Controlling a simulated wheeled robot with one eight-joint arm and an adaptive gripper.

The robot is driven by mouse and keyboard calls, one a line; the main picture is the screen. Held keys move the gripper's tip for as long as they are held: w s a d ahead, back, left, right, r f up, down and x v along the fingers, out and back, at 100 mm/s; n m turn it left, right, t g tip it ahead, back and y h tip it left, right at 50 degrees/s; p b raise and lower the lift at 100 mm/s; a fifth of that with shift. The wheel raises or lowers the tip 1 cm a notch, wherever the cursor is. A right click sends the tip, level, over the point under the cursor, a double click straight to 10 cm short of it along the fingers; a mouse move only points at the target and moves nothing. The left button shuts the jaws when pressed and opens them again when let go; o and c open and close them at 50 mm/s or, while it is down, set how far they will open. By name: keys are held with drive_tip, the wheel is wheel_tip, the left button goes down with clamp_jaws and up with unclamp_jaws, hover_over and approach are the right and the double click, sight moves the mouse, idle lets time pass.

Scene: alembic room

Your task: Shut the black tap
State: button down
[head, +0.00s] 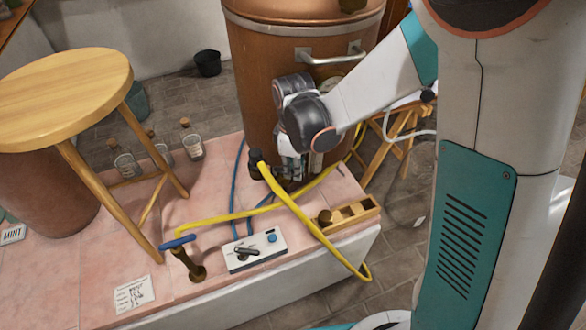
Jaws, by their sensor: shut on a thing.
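The black tap (256,157) sticks out from the lower front of the large copper vessel (258,75), with a yellow hose running down from its outlet. My gripper (287,166) is low against the vessel, just right of the tap's black end. It is shut on part of the tap. My wrist and the gripper itself hide the jaws' contact and most of the tap's handle, so I cannot tell how far the handle is turned.
A wooden stool (65,85) stands left. Yellow and blue hoses cross in front of the vessel.

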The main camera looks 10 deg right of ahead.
drive_tip(key=shift+w+n, duration=0.15)
drive_tip(key=shift+n, duration=0.35)
drive_tip(key=c, duration=1.6)
unclamp_jaws()
drive_tip(key=shift+o, duration=0.2)
